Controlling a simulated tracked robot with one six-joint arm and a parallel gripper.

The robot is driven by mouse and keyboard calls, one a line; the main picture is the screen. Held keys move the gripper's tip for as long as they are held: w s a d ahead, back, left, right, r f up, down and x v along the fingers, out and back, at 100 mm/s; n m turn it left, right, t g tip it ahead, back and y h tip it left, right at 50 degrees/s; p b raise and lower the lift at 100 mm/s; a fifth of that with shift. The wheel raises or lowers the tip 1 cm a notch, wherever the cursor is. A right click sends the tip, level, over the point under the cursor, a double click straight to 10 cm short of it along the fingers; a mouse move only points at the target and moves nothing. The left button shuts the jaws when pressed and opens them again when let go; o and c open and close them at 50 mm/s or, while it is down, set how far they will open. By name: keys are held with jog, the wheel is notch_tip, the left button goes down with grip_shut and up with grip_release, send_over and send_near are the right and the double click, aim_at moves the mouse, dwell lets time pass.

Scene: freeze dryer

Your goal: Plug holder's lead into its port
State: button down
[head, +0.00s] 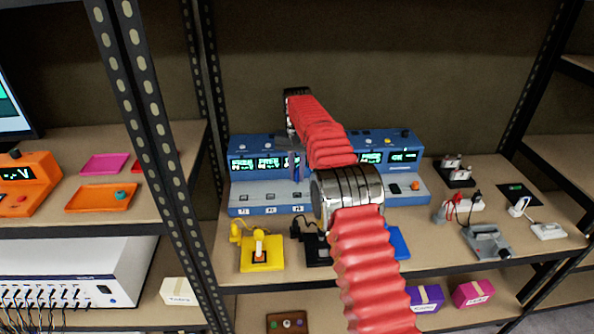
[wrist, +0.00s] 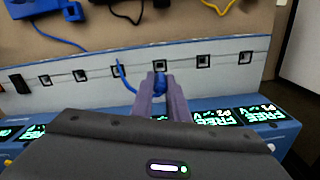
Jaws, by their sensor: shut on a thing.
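My gripper (wrist: 160,84) has purple fingers shut on the blue lead's plug (wrist: 159,77). The plug is in front of a square port (wrist: 161,64) on the pale strip of the blue machine; I cannot tell whether it touches or enters it. A loop of blue cable (wrist: 124,72) stands left of the fingers. The blue holder (wrist: 40,12) is at the top left of the wrist view, and partly hidden behind my arm in the head view (head: 399,243). In the head view my gripper (head: 297,175) is in front of the blue machine (head: 258,190).
Other square ports line the strip on both sides. Displays on the machine read FREE. A yellow holder (head: 262,262) and a black holder (head: 317,258) stand on the shelf before it, with their own leads. A shelf post (head: 150,140) rises at left.

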aim_at(297, 181)
jog(key=shift+f, duration=2.2)
jog(key=shift+f, duration=1.1)
dwell(1.3)
jog(key=c, duration=1.7)
grip_release()
jog(key=shift+o, duration=0.3)
jog(key=shift+r, duration=0.15)
notch_tip(297, 181, up, 14)
jog(key=shift+f, duration=0.25)
